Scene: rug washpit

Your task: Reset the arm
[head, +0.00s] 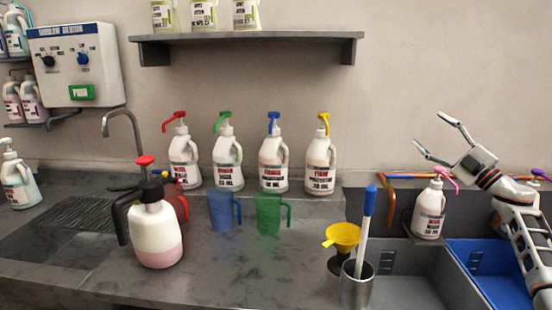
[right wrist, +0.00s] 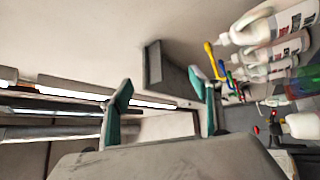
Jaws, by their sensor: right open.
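My right gripper (head: 437,139) is raised at the right side of the head view, above the sinks and in front of the wall. Its two fingers are spread wide with nothing between them. In the right wrist view its fingers (right wrist: 160,110) also stand apart and empty, with wall and shelf behind them. My right arm comes up from the lower right. My left gripper does not show in either view.
A pump bottle with a pink top (head: 430,212) stands below my right gripper, by the grey sink (head: 400,289) and blue sink (head: 497,268). A steel cup (head: 356,288), yellow funnel (head: 342,236), blue jug (head: 222,212), green jug (head: 268,212) and sprayer (head: 155,235) occupy the counter. A shelf (head: 250,50) hangs above.

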